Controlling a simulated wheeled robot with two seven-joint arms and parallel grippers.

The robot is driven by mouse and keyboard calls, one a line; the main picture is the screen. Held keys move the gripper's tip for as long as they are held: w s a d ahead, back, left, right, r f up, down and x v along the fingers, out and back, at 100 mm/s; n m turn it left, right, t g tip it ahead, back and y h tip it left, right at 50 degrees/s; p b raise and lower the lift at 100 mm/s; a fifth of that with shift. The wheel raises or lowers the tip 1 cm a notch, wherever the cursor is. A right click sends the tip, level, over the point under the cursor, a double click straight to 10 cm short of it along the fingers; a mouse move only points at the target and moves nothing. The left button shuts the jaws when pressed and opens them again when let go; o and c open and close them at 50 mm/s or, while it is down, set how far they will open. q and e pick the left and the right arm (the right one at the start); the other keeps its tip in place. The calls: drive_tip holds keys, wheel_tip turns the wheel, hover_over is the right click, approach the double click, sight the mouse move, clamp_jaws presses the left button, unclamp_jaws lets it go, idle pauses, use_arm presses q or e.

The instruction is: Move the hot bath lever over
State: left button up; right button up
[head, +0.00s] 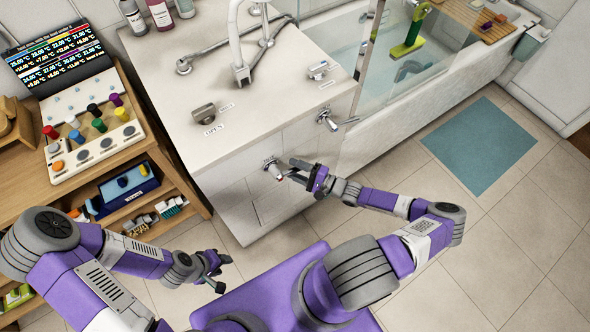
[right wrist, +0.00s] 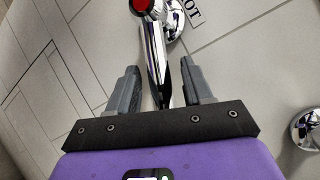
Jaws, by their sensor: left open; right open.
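The hot bath lever (head: 271,166) is a chrome lever on the front panel of the white vanity. In the right wrist view, the lever (right wrist: 157,62) hangs from a mount with a red cap, beside a partly cut-off label that seems to read "HOT". My right gripper (head: 297,171) is at the lever, its fingers hiding part of it in the head view. In the wrist view its open jaws (right wrist: 160,82) stand on both sides of the lever, with gaps visible. My left gripper (head: 218,272) is open and empty, low in front of the vanity, away from the lever.
Another chrome lever (head: 332,120) sits to the right on the same panel. The countertop carries a tall faucet (head: 238,45) and a knob (head: 204,113). A wooden shelf unit (head: 150,165) with devices stands left. Tiled floor right of my arm is clear up to a blue mat (head: 480,145).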

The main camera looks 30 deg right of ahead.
drive_tip(key=shift+w+a, duration=0.15)
drive_tip(key=shift+c, duration=0.4)
clamp_jaws()
